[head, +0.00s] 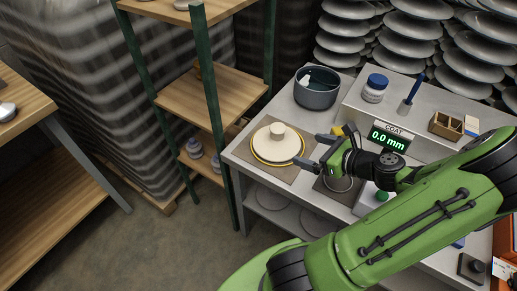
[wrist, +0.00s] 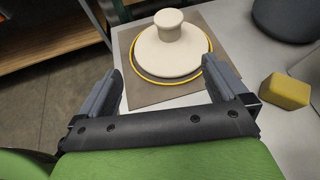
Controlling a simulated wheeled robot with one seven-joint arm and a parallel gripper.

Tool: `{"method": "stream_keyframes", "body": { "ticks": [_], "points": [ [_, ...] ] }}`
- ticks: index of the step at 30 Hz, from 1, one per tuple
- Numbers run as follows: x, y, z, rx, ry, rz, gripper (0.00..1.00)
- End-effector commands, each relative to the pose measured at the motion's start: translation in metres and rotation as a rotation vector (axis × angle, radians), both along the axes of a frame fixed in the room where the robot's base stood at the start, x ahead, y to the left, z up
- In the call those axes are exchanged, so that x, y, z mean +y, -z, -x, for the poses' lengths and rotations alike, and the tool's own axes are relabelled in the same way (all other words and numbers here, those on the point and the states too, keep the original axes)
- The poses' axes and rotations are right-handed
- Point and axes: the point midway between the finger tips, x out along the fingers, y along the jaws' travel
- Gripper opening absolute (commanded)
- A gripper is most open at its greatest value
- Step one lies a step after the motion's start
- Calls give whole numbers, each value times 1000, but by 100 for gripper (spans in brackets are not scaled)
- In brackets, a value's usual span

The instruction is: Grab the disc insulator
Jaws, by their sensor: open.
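The disc insulator (head: 276,145) is a cream disc with a raised knob in the middle. It lies knob up on a brown square mat (head: 255,162), inside a yellow ring, at the left end of the grey bench. It also shows in the wrist view (wrist: 171,52), just beyond the fingers. My gripper (head: 312,152) is at the disc's right side in the head view, its fingers pointing toward it. In the wrist view my gripper (wrist: 160,85) is open and empty, its fingers spread wide with the disc ahead between them. I cannot tell whether a fingertip touches the rim.
A dark pot (head: 316,91) stands behind the disc. A yellow block (wrist: 286,92) lies right of my gripper. A display (head: 390,138) reads 0.0 mm. A blue-lidded jar (head: 375,88) stands on the raised ledge. A green-post wooden shelf (head: 207,95) stands close left of the bench.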

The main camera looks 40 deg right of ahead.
Motion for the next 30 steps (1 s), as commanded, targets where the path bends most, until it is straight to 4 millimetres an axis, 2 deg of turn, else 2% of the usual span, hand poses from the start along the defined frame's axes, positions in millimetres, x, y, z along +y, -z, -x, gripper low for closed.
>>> {"method": "stream_keyframes", "body": {
  "ticks": [2, 4, 15, 20, 27, 30],
  "points": [
    [-10, 2, 5, -37, 63, -50, 100],
    [-11, 4, 0, -45, 74, -59, 100],
    [-2, 38, -80, -40, 67, -56, 100],
    [-1, 43, -97, -39, 68, -54, 100],
    [-1, 58, -136, -38, 67, -55, 100],
    [0, 58, -140, -36, 71, -55, 100]
  ]
}}
